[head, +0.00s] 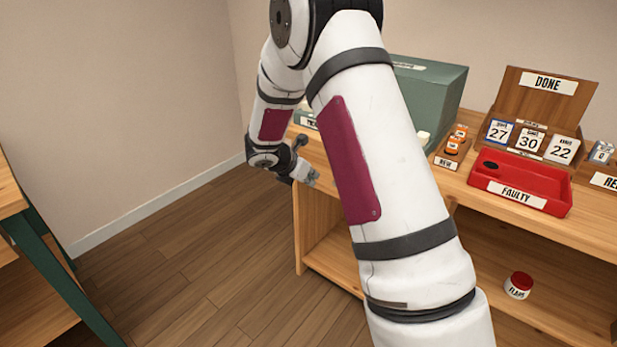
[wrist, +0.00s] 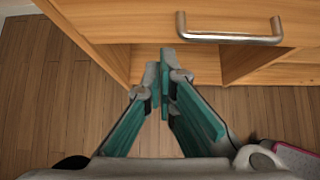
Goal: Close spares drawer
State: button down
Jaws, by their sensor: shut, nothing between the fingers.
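The drawer front (wrist: 115,20) is a plain wooden panel across the top of the wrist view, with a metal bar handle (wrist: 230,38) on it. No label shows on it there, and how far it stands out is hard to tell. My gripper (wrist: 164,65) is shut and empty, its fingertips at the lower edge of the panel, left of the handle and apart from it. In the head view my gripper (head: 313,178) is at the left end of the bench. My arm hides most of the bench front and the drawer there.
The bench (head: 510,215) carries a red FAULTY tray (head: 552,208), a DONE rack (head: 570,95) with dials, a NEW holder (head: 447,162) and a green box (head: 450,90). A red-lidded jar (head: 518,285) sits on the lower shelf. Floor left of the bench is clear.

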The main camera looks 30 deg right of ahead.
aim_at(322, 178)
jog(key=w+d+f+b, duration=0.1)
jog(key=w+d+f, duration=0.1)
jog(key=d, duration=0.5)
jog(key=shift+w+f+b, duration=0.35)
jog(key=shift+f, duration=0.4)
jog(key=shift+w+d+p, duration=0.2)
jog(key=shift+w+d, duration=0.05)
jog(key=shift+d, duration=0.5)
jog(key=shift+w+d+p, duration=0.2)
jog(key=shift+w+d, duration=0.1)
jog(key=shift+d, duration=0.4)
jog(key=shift+w+d+p, duration=0.2)
jog(key=shift+w+d, duration=0.05)
jog(key=shift+d, duration=0.5)
jog(key=shift+r, duration=0.1)
